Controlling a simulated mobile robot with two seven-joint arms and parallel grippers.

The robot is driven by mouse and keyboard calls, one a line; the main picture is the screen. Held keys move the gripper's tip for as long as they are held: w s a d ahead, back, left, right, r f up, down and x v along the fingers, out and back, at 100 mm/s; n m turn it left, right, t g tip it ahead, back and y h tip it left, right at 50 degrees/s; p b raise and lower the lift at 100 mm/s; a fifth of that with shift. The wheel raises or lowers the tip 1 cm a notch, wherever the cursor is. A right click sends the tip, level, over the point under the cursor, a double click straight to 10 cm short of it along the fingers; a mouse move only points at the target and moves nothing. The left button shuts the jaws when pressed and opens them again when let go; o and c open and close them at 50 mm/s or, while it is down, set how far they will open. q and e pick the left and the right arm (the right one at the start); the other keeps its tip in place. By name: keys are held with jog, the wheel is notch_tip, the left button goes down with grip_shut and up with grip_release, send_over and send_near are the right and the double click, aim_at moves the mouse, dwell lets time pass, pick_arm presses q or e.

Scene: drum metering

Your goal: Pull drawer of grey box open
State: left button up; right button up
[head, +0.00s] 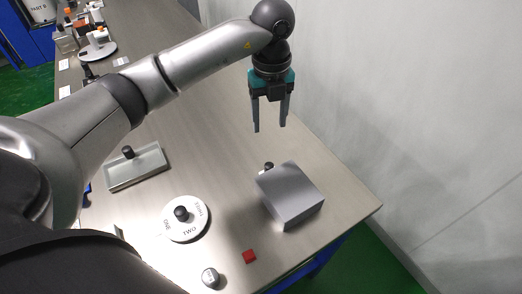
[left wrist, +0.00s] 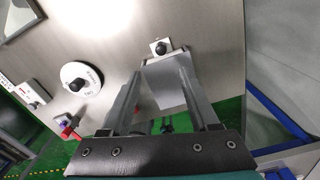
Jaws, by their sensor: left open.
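The grey box (head: 290,195) stands near the right corner of the table, its plain top facing up. A dark knob (head: 269,166) with a small pale piece under it shows at the box's far side. In the left wrist view the box (left wrist: 168,85) appears between the fingers, and the knob (left wrist: 163,48) stands on a pale plate at its edge. I cannot tell how far the drawer is out. My left gripper (head: 270,128) is open and empty, pointing down, above and beyond the box, apart from the knob. My right gripper is not in view.
A white dial disc (head: 186,220) with a black knob lies left of the box. A shallow tray (head: 137,172) is further left. A wall runs along the right.

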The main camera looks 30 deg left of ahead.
pick_arm(q)
send_over(269, 164)
notch_tip(269, 164, down, 4)
notch_tip(269, 164, down, 10)
jog(key=shift+s+r+b, duration=0.1)
jog(key=shift+r+b, duration=0.05)
jog(key=shift+b, duration=0.7)
jog(key=shift+f, duration=0.55)
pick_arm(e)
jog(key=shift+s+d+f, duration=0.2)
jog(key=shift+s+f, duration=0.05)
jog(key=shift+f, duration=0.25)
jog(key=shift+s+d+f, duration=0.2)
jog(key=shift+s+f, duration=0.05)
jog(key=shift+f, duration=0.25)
pick_arm(q)
grip_shut()
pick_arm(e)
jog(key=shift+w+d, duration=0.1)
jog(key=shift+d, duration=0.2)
